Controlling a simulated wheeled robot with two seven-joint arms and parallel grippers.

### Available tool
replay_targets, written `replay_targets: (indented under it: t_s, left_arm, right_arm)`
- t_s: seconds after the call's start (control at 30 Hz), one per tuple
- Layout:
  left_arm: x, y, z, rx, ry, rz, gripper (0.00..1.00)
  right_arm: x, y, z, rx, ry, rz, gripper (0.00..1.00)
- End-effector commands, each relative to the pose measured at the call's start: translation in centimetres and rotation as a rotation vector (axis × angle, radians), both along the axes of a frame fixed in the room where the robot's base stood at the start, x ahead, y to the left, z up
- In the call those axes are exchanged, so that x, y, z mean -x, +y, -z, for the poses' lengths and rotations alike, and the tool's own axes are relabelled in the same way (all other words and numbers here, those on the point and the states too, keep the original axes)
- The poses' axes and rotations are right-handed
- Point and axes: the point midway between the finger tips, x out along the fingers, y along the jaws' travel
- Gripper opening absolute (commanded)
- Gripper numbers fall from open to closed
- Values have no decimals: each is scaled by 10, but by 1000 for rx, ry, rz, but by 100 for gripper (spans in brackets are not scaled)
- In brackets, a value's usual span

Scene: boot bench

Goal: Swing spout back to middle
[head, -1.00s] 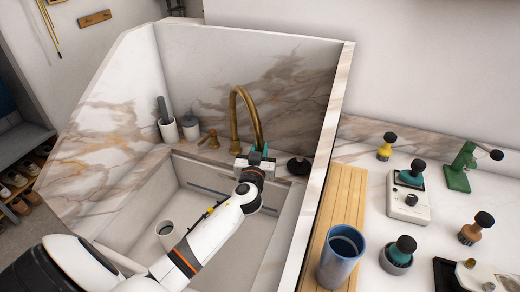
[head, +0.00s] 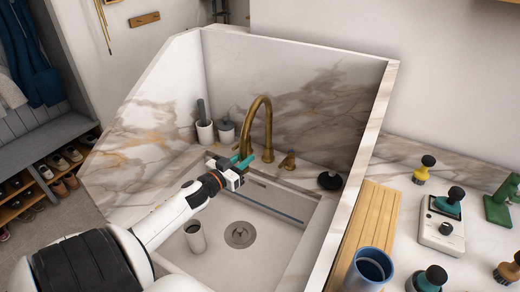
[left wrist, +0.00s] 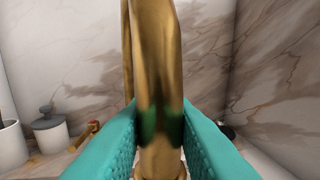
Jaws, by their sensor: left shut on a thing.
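The brass spout (head: 262,101) arches up over the back of the sink. In the head view its base is the right leg and its free end is the left leg, pointing left of the base. My left gripper (head: 242,163) is at the free end, with its teal fingers around it. In the left wrist view the brass tube (left wrist: 160,60) stands between the two teal fingers (left wrist: 160,130), which are shut on it. A brass handle (head: 288,161) stands right of the base. My right gripper is not in view.
The white sink (head: 285,236) holds a pale cup (head: 195,238) near the drain (head: 240,235). Pale containers (head: 205,132) stand on the ledge at left, a black knob (head: 330,180) at right. High marble walls enclose the back and sides. A blue mug (head: 370,268) stands outside at right.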

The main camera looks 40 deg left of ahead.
Motion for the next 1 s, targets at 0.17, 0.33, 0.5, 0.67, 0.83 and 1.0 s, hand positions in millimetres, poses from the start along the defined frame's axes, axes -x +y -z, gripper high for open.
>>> replay_targets:
  t_s: [0.17, 0.33, 0.5, 0.67, 0.83, 1.0]
  left_arm:
    - [6, 20, -2, -1, -3, 15, 0]
    - [9, 30, -2, -1, -3, 15, 0]
    - [10, 34, -1, -1, -2, 14, 0]
    - [10, 34, -1, -1, -2, 14, 0]
    - [10, 34, -1, -1, -2, 14, 0]
    - [10, 34, -1, -1, -2, 15, 44]
  right_arm:
    - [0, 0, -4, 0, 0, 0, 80]
    - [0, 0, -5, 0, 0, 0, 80]
    - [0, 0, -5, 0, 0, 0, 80]
    - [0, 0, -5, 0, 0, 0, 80]
    - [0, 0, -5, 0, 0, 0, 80]
    - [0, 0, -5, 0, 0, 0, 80]
